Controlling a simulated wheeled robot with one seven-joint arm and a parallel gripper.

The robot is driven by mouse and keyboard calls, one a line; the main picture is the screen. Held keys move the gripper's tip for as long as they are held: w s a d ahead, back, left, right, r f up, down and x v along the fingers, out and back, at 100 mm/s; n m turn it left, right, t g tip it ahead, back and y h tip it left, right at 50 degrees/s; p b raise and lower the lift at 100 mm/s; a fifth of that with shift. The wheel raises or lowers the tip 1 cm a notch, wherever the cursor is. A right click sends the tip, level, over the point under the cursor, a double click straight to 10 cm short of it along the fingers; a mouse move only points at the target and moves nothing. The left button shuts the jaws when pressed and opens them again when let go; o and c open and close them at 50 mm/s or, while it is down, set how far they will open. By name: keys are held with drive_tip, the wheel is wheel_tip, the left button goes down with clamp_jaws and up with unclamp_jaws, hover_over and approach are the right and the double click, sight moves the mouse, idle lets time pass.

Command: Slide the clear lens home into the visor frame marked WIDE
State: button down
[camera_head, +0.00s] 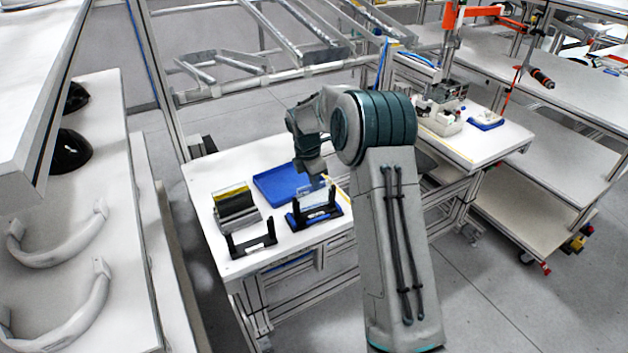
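My gripper (320,182) points down over the right part of the white table. A pale, see-through lens (311,198) stands upright directly under it, at the right-hand black visor frame (315,218). The fingers are too small and hidden to show whether they grip the lens. The lens is between the frame's two uprights in this view; I cannot tell whether it is seated or just above the slot. This frame has blue under it. A second black visor frame (252,246) stands empty to the left, near the front edge. No marking is legible on either frame.
A rack (238,220) with yellow and dark lenses stands at the left of the table (210,175). An empty blue tray (277,182) lies behind the frames. Aluminium rails stand behind the table. Shelves with dark helmet shells (68,150) are at far left.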

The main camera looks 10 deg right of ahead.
drive_tip(key=shift+f+b, duration=0.45)
drive_tip(key=shift+f, duration=0.4)
drive_tip(key=c, duration=1.6)
unclamp_jaws()
drive_tip(key=r, duration=0.4)
drive_tip(key=a+r+b, duration=0.1)
drive_tip(key=r, duration=0.4)
drive_tip(key=a+r, duration=0.1)
drive_tip(key=r, duration=0.3)
drive_tip(key=shift+s+r, duration=0.3)
